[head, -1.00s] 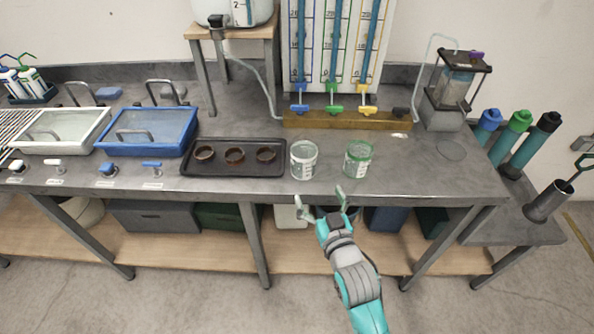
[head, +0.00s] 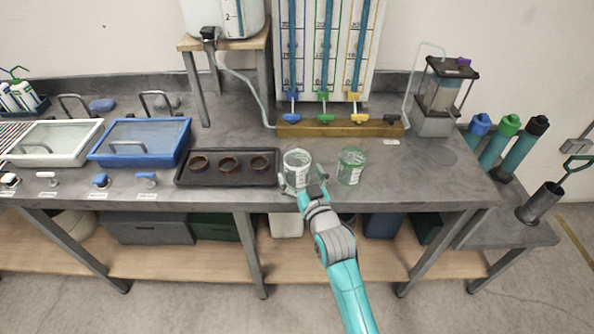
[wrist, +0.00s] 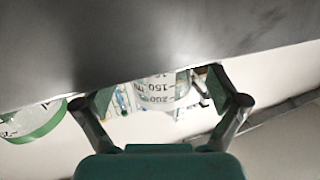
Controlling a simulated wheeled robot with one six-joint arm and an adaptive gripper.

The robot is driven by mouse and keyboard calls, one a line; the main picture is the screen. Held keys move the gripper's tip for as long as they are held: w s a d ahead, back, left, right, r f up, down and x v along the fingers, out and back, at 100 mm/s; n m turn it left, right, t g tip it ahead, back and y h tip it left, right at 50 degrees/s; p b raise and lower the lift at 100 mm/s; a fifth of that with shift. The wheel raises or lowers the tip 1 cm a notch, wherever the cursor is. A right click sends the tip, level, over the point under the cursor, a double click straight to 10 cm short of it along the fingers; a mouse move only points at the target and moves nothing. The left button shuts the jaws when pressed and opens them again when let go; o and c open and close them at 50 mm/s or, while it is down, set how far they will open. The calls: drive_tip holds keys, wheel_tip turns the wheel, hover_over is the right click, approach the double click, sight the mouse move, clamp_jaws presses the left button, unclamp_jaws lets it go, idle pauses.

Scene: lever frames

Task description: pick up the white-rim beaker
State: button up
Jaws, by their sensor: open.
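The white-rim beaker (head: 297,167) stands upright on the grey bench, just right of the black tray. It is clear with dark markings, and in the wrist view the beaker (wrist: 156,92) shows between the two fingers. My gripper (head: 304,190) is open at the bench's front edge, with its fingertips at the near side of the beaker. In the wrist view my gripper (wrist: 160,95) has its fingers spread on both sides of the beaker; I cannot tell whether they touch it. The green-rim beaker (head: 350,168) stands to the right, and its rim shows in the wrist view (wrist: 42,130).
The black tray (head: 225,180) with three brown rings lies close on the left. A blue-framed bin (head: 140,140) is further left. Behind stand a wooden rail with coloured taps (head: 340,125) and a hose. The bench right of the green-rim beaker is clear.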

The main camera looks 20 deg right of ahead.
sight(296, 161)
drive_tip(key=shift+w, duration=1.1)
drive_tip(key=c, duration=1.2)
